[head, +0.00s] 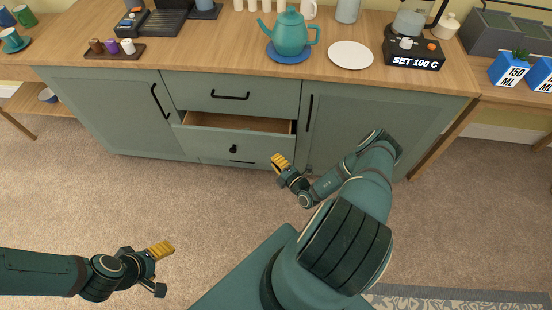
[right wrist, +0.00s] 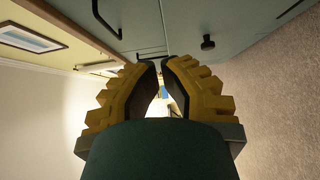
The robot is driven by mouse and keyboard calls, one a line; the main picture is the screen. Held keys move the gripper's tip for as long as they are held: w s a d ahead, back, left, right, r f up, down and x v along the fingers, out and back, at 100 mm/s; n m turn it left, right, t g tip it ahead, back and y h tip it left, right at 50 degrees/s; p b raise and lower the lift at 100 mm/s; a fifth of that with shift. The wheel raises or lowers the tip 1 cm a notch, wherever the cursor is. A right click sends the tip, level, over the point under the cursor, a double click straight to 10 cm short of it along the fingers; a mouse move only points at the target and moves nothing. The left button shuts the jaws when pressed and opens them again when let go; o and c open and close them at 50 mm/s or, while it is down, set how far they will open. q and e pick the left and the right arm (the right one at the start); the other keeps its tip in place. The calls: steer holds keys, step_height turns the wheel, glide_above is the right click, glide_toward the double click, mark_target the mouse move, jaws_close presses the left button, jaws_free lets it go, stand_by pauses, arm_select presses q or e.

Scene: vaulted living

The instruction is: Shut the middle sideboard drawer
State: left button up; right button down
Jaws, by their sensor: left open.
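The middle sideboard drawer (head: 215,143) is pulled partway out, its wooden inside showing. Its front is green with one dark round knob (head: 233,149); a dark knob also shows in the right wrist view (right wrist: 208,42). My right gripper (head: 278,161) is low in front of the sideboard, just right of the drawer front and seemingly apart from it. In the right wrist view its yellow fingers (right wrist: 159,63) nearly meet at the tips, with nothing held between them. My left gripper (head: 163,268) is open and empty over the carpet, far from the drawer.
The drawer above (head: 230,92) looks shut, with a bar handle. Cupboard doors (head: 125,110) flank the drawers. The wooden top (head: 220,50) holds a teapot (head: 291,33), a plate (head: 350,55) and a coffee machine (head: 413,48). Carpet (head: 180,205) before the drawers is clear.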

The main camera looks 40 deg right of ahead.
mark_target(265, 140)
steer(key=w+d, duration=0.1)
steer(key=w, duration=0.2)
steer(key=w+d+b, duration=0.1)
steer(key=w, duration=0.3)
steer(key=w+d+b, duration=0.1)
steer(key=w, duration=0.2)
steer(key=shift+w+d, duration=0.15)
steer(key=shift+d, duration=0.15)
